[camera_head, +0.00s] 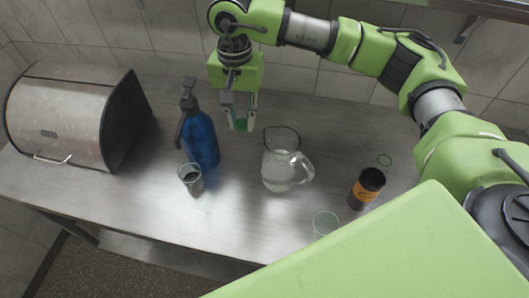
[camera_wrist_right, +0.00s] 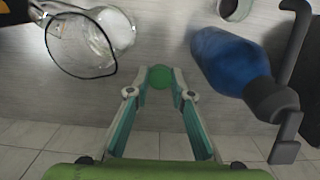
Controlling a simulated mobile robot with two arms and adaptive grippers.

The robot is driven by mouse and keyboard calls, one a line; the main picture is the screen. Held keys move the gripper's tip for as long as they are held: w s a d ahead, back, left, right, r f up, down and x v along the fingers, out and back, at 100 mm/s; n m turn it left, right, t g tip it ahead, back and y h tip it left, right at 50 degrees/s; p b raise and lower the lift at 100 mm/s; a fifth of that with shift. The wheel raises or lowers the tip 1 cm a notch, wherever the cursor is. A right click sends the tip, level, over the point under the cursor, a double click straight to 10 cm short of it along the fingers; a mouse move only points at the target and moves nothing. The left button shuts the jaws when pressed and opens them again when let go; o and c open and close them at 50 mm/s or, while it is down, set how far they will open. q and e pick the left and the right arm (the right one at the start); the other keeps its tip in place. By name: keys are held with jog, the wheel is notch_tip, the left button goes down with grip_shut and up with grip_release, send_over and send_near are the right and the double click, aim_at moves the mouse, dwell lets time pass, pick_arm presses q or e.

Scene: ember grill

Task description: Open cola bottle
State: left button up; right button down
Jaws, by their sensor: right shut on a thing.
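My right gripper (camera_head: 240,122) is above the back of the steel table, between the blue siphon bottle and the glass pitcher. Its fingertips are closed on a small round green thing, which also shows between the fingers (camera_wrist_right: 160,77) in the right wrist view; I cannot tell whether it is a cap or part of something larger. A dark bottle or jar with an orange label (camera_head: 367,188) stands at the right of the table, apart from the gripper. I cannot tell whether it is the cola bottle, and no other clear cola bottle shows. My left gripper is not in view.
A blue siphon bottle (camera_head: 201,140) and a small cup (camera_head: 191,180) stand left of the pitcher (camera_head: 283,172). A clear glass (camera_head: 325,223) is at the front. A bread bin (camera_head: 70,115) fills the left end. A tiled wall is behind.

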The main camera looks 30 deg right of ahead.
jog(key=f, duration=0.4)
jog(key=shift+s+f, duration=0.25)
jog(key=shift+f, duration=0.1)
jog(key=p, duration=0.2)
send_over(246, 163)
notch_tip(246, 163, down, 6)
jog(key=shift+f, duration=0.15)
notch_tip(246, 163, down, 4)
jog(key=shift+s+r+p, duration=0.1)
jog(key=shift+r+p, duration=0.05)
jog(key=shift+p, duration=0.55)
jog(key=shift+f, duration=0.3)
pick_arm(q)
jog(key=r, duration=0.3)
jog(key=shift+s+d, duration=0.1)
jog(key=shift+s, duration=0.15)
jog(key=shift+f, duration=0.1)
pick_arm(e)
jog(key=shift+f, duration=0.1)
jog(key=shift+f+b, duration=0.1)
jog(key=shift+b, duration=0.25)
jog(key=c, duration=1.8)
grip_release()
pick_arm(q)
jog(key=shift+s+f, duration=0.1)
